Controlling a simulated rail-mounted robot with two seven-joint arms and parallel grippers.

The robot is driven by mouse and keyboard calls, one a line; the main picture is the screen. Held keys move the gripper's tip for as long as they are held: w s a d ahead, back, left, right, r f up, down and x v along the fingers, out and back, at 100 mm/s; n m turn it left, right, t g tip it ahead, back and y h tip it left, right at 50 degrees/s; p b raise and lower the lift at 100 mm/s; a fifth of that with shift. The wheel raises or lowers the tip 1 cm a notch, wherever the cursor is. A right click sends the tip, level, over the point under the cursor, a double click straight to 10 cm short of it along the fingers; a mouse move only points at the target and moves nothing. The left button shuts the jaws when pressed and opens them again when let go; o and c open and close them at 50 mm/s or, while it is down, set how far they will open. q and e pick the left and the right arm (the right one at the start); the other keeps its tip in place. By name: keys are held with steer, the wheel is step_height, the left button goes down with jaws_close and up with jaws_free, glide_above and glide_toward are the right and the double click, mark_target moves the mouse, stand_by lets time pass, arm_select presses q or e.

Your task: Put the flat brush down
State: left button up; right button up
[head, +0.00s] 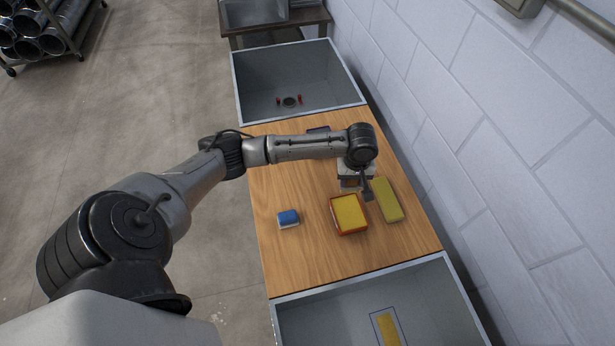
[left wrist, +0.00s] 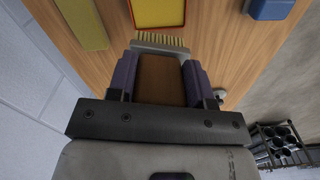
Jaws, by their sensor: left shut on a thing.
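The flat brush (left wrist: 160,78) shows in the left wrist view, with a brown body and a row of pale bristles at its far end. My left gripper (left wrist: 160,66) is shut on it, one purple finger on each side. In the head view my left gripper (head: 350,184) is over the wooden table (head: 285,180), just behind an orange-rimmed tray (head: 334,215) with a yellow inside. The arm and gripper mostly hide the brush there. I cannot tell whether the brush touches the table. My right gripper is not in view.
A long yellow block (head: 386,199) lies right of the tray, near the wall. A blue and white block (head: 288,218) lies left. A dark blue thing (head: 318,130) is behind my arm. Grey bins stand at the back (head: 295,75) and front (head: 350,310). The table's left side is mostly clear.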

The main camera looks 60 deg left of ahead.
arm_select(q)
steer(key=shift+s+a+f+n, duration=0.5)
steer(key=shift+s+a+f, duration=0.25)
steer(key=shift+a+f, duration=1.55)
steer(key=shift+s+a+f+n, duration=0.5)
steer(key=shift+s+a+f, duration=0.2)
steer(key=shift+a+f, duration=1.55)
steer(key=shift+s+a+f+n, duration=0.5)
steer(key=shift+s+a+f, duration=0.25)
steer(key=shift+a+f, duration=1.55)
steer(key=shift+a+r, duration=0.3)
steer(key=shift+a, duration=0.1)
steer(key=o, duration=1)
steer(key=shift+o, duration=0.2)
